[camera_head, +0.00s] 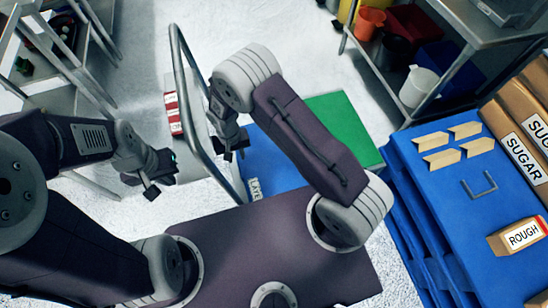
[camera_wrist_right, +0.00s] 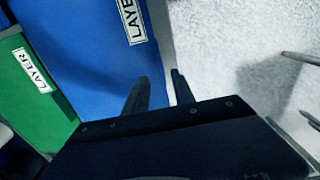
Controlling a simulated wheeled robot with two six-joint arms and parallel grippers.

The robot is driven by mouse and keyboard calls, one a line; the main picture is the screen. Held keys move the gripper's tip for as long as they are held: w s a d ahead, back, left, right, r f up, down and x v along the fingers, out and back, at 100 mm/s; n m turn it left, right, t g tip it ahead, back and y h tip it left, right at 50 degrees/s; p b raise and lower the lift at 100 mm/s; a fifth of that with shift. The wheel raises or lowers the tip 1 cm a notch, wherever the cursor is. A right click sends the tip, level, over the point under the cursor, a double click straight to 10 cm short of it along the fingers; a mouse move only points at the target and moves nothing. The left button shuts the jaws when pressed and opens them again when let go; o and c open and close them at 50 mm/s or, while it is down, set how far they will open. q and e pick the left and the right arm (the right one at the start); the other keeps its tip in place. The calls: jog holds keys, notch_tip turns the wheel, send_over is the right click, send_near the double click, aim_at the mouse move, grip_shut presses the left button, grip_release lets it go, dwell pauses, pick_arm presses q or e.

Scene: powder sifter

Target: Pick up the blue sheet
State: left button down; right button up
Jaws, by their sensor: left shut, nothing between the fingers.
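The blue sheet (camera_head: 270,165) with a white LAYER label lies beyond my base in the head view, partly hidden by my right arm. It fills the upper middle of the right wrist view (camera_wrist_right: 95,50). My right gripper (camera_head: 240,153) is over its left edge. In the wrist view my right fingers (camera_wrist_right: 160,76) are parted, with the sheet's edge line running between them. I cannot tell whether they touch it. My left gripper (camera_head: 150,192) is shut and empty, to the left of the sheet.
A green sheet (camera_head: 340,125) with its own LAYER label is beside the blue one. A grey metal tube frame (camera_head: 187,100) stands close to my right gripper. A blue pallet (camera_head: 420,190) on the right holds sugar bags (camera_head: 520,140). Shelves stand behind.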

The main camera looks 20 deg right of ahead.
jog(key=shift+f, duration=0.15)
notch_tip(320, 180, down, 4)
jog(key=shift+r+b, duration=0.15)
jog(key=shift+b, duration=0.65)
notch_tip(320, 180, down, 5)
jog(key=shift+a+f+b, duration=0.1)
jog(key=shift+f+b, duration=0.1)
jog(key=shift+b, duration=0.8)
jog(key=shift+r, duration=0.1)
grip_shut()
